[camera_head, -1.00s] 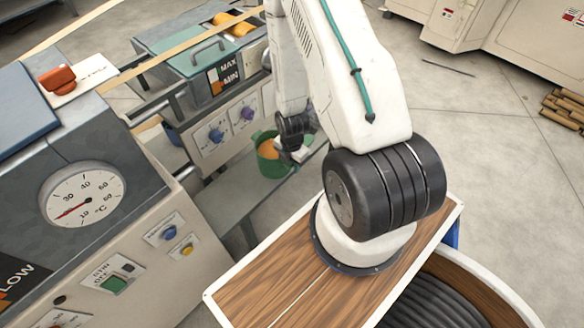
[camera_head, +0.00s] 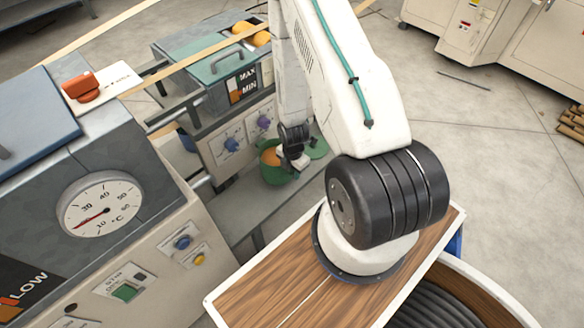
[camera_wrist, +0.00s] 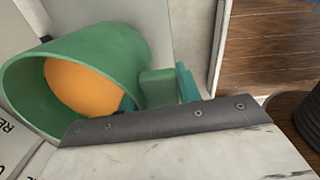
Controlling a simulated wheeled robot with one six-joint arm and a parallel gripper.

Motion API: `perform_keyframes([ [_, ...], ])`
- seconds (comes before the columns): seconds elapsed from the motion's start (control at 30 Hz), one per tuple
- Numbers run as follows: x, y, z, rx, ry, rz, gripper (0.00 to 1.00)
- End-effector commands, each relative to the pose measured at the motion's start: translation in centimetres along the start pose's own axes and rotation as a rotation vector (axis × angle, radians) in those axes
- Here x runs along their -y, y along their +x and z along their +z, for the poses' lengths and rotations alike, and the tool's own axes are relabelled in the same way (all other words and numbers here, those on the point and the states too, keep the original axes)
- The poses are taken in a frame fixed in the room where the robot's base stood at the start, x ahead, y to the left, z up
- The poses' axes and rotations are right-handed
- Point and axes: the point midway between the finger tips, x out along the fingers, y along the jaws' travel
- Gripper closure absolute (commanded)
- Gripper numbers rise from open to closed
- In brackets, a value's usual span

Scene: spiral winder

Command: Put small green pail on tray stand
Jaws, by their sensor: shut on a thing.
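The small green pail (camera_head: 272,174), with orange contents, is at the centre of the head view, over or on a grey shelf. I cannot tell whether its base touches the shelf. My gripper (camera_head: 294,160) is at its right side, shut on it. In the wrist view the pail (camera_wrist: 120,60) lies tipped in the picture at upper left, its orange inside showing. A short green tab on its side reaches toward the jaws; the dark gripper edge hides part of its rim. I cannot tell for certain which surface is the tray stand.
The grey shelf (camera_head: 240,205) has a flat green disc (camera_head: 318,148) right of the pail. A control cabinet with a dial (camera_head: 100,204) is at left. Open floor lies to the right.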

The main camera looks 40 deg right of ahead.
Motion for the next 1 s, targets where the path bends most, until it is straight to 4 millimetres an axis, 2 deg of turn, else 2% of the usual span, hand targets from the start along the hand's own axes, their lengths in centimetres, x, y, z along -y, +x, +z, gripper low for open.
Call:
perform_keyframes([
  [0.2, 0.2, 2.6, 0.7, 0.001, 0.014, 0.000, 1.00],
  [0.6, 0.3, 3.1, 1.0, 0.001, 0.017, 0.001, 1.00],
  [0.63, 0.3, 3.1, 0.9, 0.000, 0.017, -0.001, 0.61],
  [0.7, 0.3, 3.1, 0.9, 0.000, 0.017, -0.001, 0.45],
  [1.0, 0.3, 3.0, 0.9, 0.000, 0.017, 0.000, 0.45],
])
